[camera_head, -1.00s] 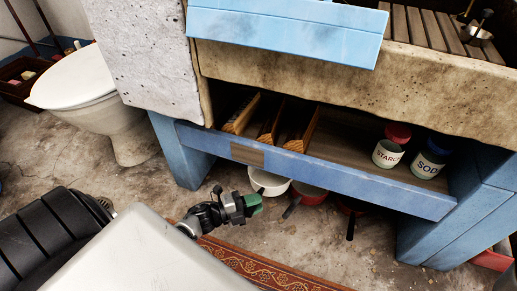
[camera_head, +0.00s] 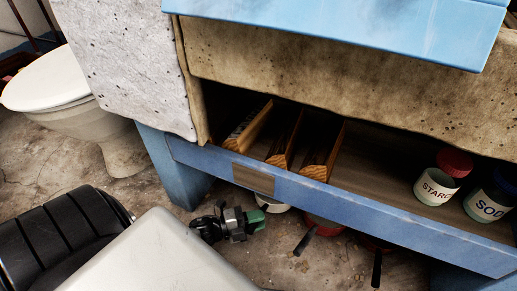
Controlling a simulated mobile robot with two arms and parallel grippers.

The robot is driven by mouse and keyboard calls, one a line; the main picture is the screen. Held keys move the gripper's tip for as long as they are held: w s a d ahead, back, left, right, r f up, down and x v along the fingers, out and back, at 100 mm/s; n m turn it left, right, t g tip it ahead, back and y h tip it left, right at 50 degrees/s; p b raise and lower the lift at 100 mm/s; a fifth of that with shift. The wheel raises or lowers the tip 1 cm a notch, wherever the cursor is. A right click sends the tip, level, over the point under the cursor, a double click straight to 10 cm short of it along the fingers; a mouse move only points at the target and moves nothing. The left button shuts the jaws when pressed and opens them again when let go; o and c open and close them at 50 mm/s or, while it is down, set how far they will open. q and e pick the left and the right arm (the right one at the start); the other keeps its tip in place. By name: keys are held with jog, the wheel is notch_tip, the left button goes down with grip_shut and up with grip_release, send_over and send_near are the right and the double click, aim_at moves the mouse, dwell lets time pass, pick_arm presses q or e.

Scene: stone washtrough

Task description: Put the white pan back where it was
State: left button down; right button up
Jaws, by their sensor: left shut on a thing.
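The white pan (camera_head: 272,207) shows only as a pale sliver of rim under the blue lower shelf, near its left end. My left gripper (camera_head: 257,219) reaches in from the left at floor level, its green fingertips at the pan's near side. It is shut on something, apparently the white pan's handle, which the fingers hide. The shelf edge covers most of the pan, so I cannot tell if it rests on the floor. My right gripper is not in view.
A red pan (camera_head: 323,226) with a dark handle and another dark-handled pan (camera_head: 376,265) are right of the white one. The blue shelf (camera_head: 340,208) overhangs them, holding wooden washboards (camera_head: 321,160), a starch jar (camera_head: 436,186) and a soda jar (camera_head: 489,205). A blue leg (camera_head: 175,170) stands left.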

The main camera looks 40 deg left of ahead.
pick_arm(q)
jog(key=shift+f, duration=0.1)
jog(key=c, duration=1.4)
grip_release()
jog(key=shift+f, duration=0.15)
jog(key=o, duration=0.5)
jog(key=shift+c, duration=0.2)
jog(key=shift+r, duration=0.35)
jog(key=p+v, duration=0.4)
jog(key=v, duration=0.6)
jog(key=shift+s+a+p, duration=0.25)
jog(key=shift+p, duration=0.05)
jog(key=shift+s+a, duration=0.4)
jog(key=shift+s, duration=0.15)
